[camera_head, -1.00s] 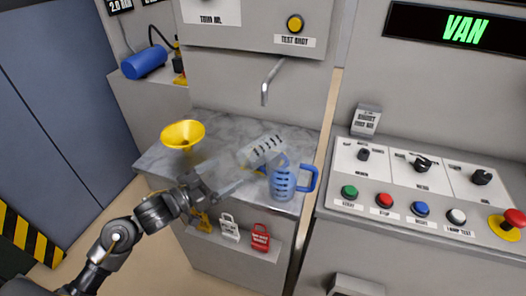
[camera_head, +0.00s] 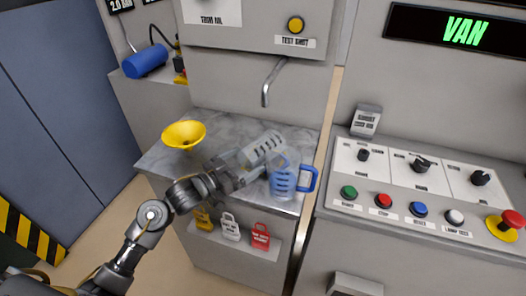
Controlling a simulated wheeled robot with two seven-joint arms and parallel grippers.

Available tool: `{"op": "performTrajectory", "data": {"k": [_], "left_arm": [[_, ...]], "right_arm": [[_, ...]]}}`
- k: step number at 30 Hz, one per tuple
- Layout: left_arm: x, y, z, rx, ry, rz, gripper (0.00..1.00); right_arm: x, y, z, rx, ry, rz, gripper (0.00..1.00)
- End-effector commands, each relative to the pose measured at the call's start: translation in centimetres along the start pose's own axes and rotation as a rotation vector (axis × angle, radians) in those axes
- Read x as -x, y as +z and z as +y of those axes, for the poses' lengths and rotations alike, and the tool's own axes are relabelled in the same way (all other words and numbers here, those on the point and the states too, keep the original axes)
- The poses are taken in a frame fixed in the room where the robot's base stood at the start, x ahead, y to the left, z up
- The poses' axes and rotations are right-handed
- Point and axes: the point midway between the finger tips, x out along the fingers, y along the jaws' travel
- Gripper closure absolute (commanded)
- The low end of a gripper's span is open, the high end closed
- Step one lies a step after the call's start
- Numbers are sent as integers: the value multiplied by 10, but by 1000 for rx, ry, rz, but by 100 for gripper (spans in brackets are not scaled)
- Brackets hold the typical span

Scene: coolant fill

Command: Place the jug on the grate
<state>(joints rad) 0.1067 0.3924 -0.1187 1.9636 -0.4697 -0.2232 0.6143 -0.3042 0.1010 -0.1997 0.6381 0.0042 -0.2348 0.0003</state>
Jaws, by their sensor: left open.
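The jug (camera_head: 283,183) is clear with blue markings and a blue handle on its right side. It stands upright at the front right of the grey marbled counter. The grate (camera_head: 265,146) is a pale slotted piece on the counter, behind and left of the jug, below the metal spout (camera_head: 268,85). My left gripper (camera_head: 256,172) is open, just left of the jug, with its fingers pointing toward it. The fingers blur against the counter, so I cannot tell whether they touch the jug. My right gripper is not in view.
A yellow funnel (camera_head: 183,134) stands at the counter's left. Yellow, white and red (camera_head: 261,238) tags hang on the counter front. A control panel with buttons and knobs (camera_head: 420,185) is to the right. The counter's back left is clear.

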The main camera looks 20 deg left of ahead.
Motion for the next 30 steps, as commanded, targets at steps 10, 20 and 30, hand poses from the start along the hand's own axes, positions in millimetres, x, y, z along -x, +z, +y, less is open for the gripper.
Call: {"op": "performTrajectory", "data": {"k": [10,20,30], "left_arm": [[0,0,0,0,0,0,45],[1,-1,0,-1,0,1,60],[30,-22,0,-4,-1,0,60]], "right_arm": [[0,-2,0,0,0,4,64],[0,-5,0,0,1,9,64],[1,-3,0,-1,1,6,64]]}}
